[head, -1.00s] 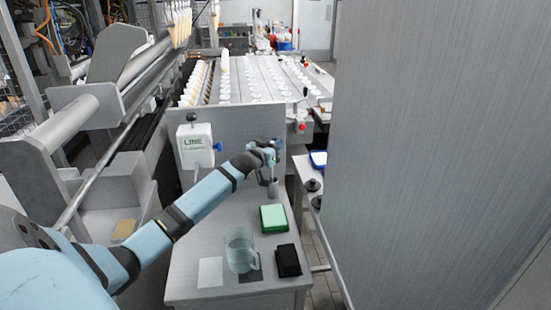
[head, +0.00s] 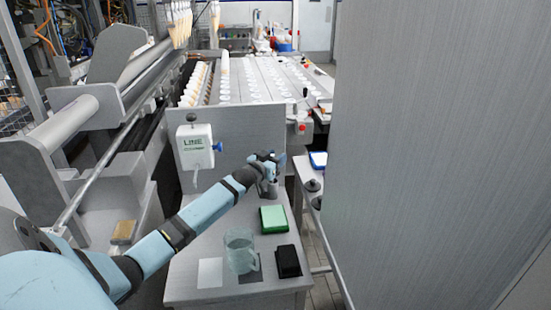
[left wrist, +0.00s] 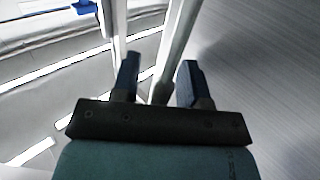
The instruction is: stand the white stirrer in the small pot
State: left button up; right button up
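I cannot tell how far the rod reaches into the pot. In the head view the gripper hides the stirrer. My right gripper is not in view.
A green box (head: 273,219), a clear glass jug (head: 240,251) and a black block (head: 288,261) stand toward the front of the table (head: 195,250). A white LINE dispenser (head: 195,146) is on the back panel. A large grey panel (head: 440,150) blocks the right side.

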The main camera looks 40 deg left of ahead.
pick_arm(q)
jog(key=shift+r, duration=0.1)
jog(key=s+d, duration=0.1)
jog(key=s, duration=1.1)
jog(key=shift+d+p, duration=0.2)
jog(key=shift+p, duration=0.15)
jog(key=shift+r, duration=0.15)
